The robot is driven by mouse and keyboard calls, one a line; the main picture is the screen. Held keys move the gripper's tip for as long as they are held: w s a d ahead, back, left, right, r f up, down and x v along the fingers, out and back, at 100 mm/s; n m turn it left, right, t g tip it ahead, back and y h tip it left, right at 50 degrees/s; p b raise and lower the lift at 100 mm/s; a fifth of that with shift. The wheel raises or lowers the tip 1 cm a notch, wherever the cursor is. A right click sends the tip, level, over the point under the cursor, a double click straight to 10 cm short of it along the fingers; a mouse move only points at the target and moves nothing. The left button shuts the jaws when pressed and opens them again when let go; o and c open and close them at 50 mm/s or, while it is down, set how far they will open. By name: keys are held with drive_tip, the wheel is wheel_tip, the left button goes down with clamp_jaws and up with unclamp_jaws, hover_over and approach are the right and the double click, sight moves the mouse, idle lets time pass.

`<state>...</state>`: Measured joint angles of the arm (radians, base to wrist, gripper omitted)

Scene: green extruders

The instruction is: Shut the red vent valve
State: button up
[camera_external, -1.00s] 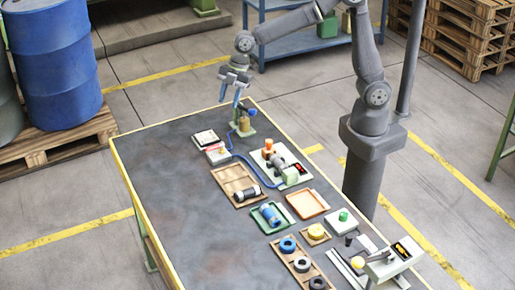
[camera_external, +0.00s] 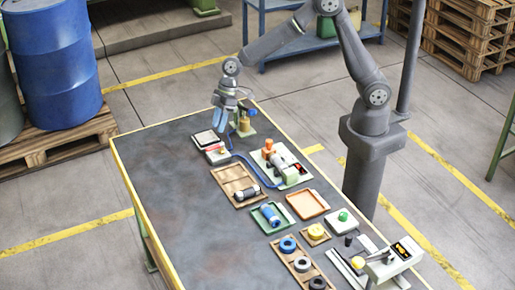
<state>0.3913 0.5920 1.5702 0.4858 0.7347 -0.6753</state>
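A small pale block with a red part on top, which looks like the red vent valve (camera_external: 214,149), sits near the far left edge of the table. The red part is small and partly behind my fingertips, so its position is unclear. My gripper (camera_external: 219,130) points down close above this block, with its blue fingers side by side. I cannot tell the gap between them or whether they touch the red part.
A white-topped tray (camera_external: 205,137) lies just left of the valve. A green-based brass fitting (camera_external: 243,127) stands close behind on the right. A blue hose (camera_external: 252,168) runs to a plate with an orange knob (camera_external: 268,144). The table's left side (camera_external: 165,190) is clear.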

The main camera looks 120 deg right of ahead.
sight(214, 147)
drive_tip(key=x, duration=0.7)
drive_tip(key=shift+f, duration=0.2)
drive_tip(key=shift+c, duration=0.5)
clamp_jaws()
